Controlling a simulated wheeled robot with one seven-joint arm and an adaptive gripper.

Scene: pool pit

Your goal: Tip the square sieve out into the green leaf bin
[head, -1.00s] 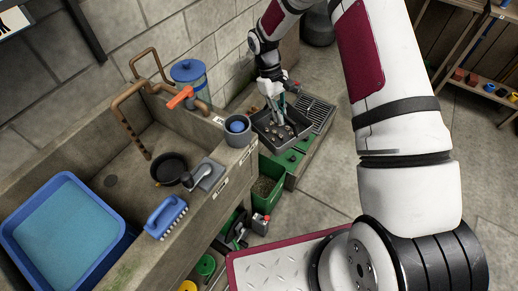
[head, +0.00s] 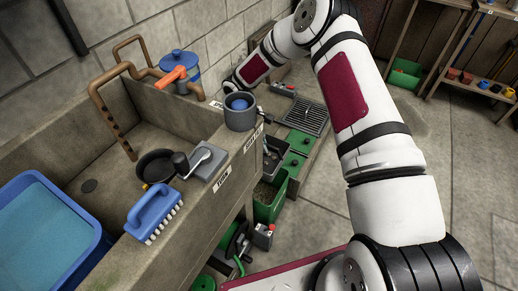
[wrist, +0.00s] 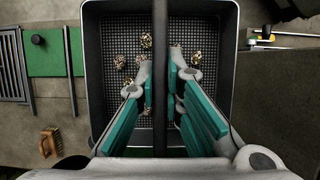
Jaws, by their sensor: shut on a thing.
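The square sieve (wrist: 92,75) is a dark, deep tray with a mesh floor, filling the middle of the wrist view. Several speckled brown lumps lie on its mesh. My gripper (wrist: 162,75) is shut on the dark bar that runs across the sieve. In the head view only a dark part of the sieve (head: 272,160) shows beside the trough; my gripper is hidden there. A green bin (head: 268,212) with brownish contents stands on the floor below it. Another green bin (head: 404,78) is by the far shelf. I cannot tell which is the leaf bin.
The stone trough (head: 215,185) holds a blue brush (head: 152,212), a black pan (head: 160,165) and a grey pot (head: 240,118) on or near its rim. A drain grate (head: 305,115) lies behind. The floor to the right is clear.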

